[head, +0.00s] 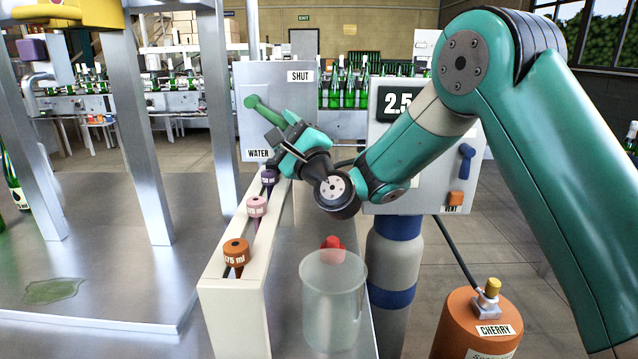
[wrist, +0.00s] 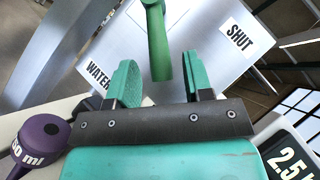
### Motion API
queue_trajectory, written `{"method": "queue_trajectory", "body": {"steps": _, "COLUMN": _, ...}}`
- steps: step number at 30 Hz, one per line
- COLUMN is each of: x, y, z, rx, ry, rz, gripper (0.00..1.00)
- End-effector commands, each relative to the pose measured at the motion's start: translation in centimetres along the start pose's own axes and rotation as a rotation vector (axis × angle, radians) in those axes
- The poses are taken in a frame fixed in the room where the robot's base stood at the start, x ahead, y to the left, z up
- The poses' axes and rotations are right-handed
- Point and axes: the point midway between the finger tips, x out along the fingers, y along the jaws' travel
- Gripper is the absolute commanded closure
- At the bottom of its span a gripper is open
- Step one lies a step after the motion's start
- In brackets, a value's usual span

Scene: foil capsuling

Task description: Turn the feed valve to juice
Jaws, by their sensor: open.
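The feed valve's green handle (head: 266,111) is on a grey panel (head: 250,78) and slants from upper left down to the right. The panel carries a SHUT label (head: 300,76) at upper right and a WATER label (head: 258,154) at lower left; no juice label is visible, and my gripper covers part of the panel. My gripper (head: 284,131) is in front of the panel at the handle's lower right. In the wrist view, my gripper (wrist: 157,85) is open, and the handle (wrist: 158,45) reaches down toward the space between its fingers, with gaps on both sides.
A cream rack (head: 225,283) with orange, pink and purple ml-marked pieces stands below my arm. A clear beaker (head: 333,305) and a red knob (head: 333,246) are near it. Right are a 2.5 display box (head: 398,103), a blue lever (head: 466,163) and an orange CHERRY cylinder (head: 470,320).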

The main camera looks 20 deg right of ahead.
Motion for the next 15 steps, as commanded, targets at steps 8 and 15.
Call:
{"method": "queue_trajectory", "body": {"steps": 8, "x": -4.8, "y": 0.7, "z": -0.5, "rx": -0.001, "ry": 0.001, "rz": -0.001, "gripper": 0.53}}
{"method": "queue_trajectory", "body": {"steps": 15, "x": -8.9, "y": 0.7, "z": -0.5, "rx": -0.002, "ry": 0.001, "rz": -0.001, "gripper": 0.53}}
